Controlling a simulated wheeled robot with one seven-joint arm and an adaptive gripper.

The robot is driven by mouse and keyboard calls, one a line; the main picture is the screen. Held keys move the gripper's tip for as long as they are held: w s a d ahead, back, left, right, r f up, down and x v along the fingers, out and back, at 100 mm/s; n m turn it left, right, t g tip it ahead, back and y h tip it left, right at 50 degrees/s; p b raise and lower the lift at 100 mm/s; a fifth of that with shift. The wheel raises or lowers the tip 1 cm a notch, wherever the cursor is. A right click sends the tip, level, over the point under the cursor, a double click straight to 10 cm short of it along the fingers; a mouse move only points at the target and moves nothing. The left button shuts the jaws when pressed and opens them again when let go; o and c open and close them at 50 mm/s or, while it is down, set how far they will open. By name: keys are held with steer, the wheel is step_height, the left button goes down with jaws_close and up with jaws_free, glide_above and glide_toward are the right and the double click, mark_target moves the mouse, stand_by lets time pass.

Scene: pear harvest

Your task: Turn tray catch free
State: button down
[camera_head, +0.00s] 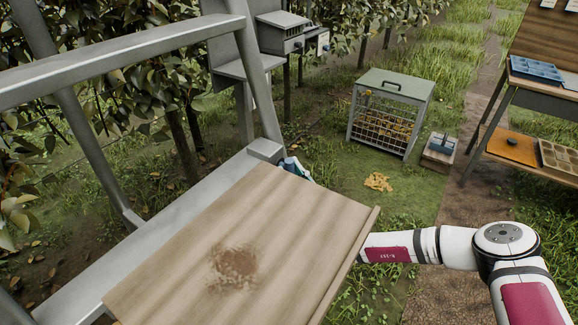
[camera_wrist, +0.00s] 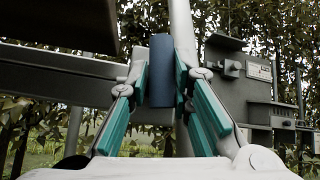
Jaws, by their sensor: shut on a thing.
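The tray (camera_head: 310,220) is a wooden board on a grey metal frame, with a brown crumbly patch on its top, in the head view. My gripper (camera_wrist: 162,85) has its teal-padded fingers closed on both sides of a dark blue upright piece (camera_wrist: 162,62), which looks like the tray catch. Its lower end sits between the fingertips. In the head view only a bit of my gripper (camera_head: 293,168) shows past the tray's far edge, and the catch is hidden there. I cannot tell how far the catch is turned.
The grey metal frame (camera_head: 130,55) rises at the left, with a grey box (camera_head: 290,32) behind. A wire-fronted crate (camera_head: 388,112) stands on the grass, with yellow pieces (camera_head: 378,182) before it. A wooden table (camera_head: 545,50) is at the right.

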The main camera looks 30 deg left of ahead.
steer(key=m+t+h+p, duration=0.1)
steer(key=m+t, duration=0.2)
steer(key=shift+s+f, duration=0.1)
steer(key=shift+m+t, duration=0.5)
steer(key=c, duration=1.4)
jaws_free()
steer(key=v, duration=1.2)
steer(key=shift+d, duration=0.15)
